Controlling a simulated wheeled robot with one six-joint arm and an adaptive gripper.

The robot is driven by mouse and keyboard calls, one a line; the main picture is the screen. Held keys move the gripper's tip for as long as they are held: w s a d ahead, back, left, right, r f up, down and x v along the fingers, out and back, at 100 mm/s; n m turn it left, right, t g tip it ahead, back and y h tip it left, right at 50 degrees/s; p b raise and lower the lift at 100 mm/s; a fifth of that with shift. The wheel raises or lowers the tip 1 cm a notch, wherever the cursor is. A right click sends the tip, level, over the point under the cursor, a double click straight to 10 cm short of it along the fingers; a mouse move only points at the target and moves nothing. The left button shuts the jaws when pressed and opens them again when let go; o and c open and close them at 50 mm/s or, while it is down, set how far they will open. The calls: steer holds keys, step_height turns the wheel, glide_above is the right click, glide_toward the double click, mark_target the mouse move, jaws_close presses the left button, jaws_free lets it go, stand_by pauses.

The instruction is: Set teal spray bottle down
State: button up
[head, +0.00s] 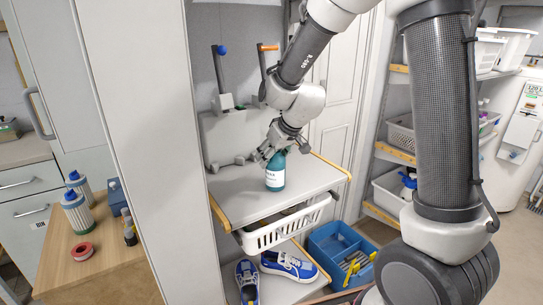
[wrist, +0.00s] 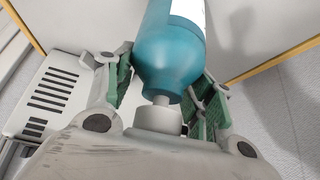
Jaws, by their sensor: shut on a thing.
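The teal spray bottle (head: 275,176) has a white label and stands upright at the grey shelf (head: 236,203), near its middle. Whether its base touches the shelf I cannot tell for sure. My gripper (head: 273,153) reaches down from above and is shut on the bottle's upper part. In the wrist view the teal bottle (wrist: 170,55) sits between the green-padded fingers of my gripper (wrist: 165,85), with its grey-white top end towards my palm. The bottle's top is hidden by the gripper in the head view.
A white basket (head: 285,228) hangs under the shelf, with blue shoes (head: 289,265) below. A blue crate (head: 342,245) stands lower right. Levers with a blue knob (head: 221,50) and an orange handle (head: 268,47) rise behind the shelf. Bare shelf surface lies left of the bottle.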

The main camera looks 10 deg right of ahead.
steer(key=o, duration=1.3)
steer(key=shift+f, duration=0.1)
steer(key=shift+c, duration=0.2)
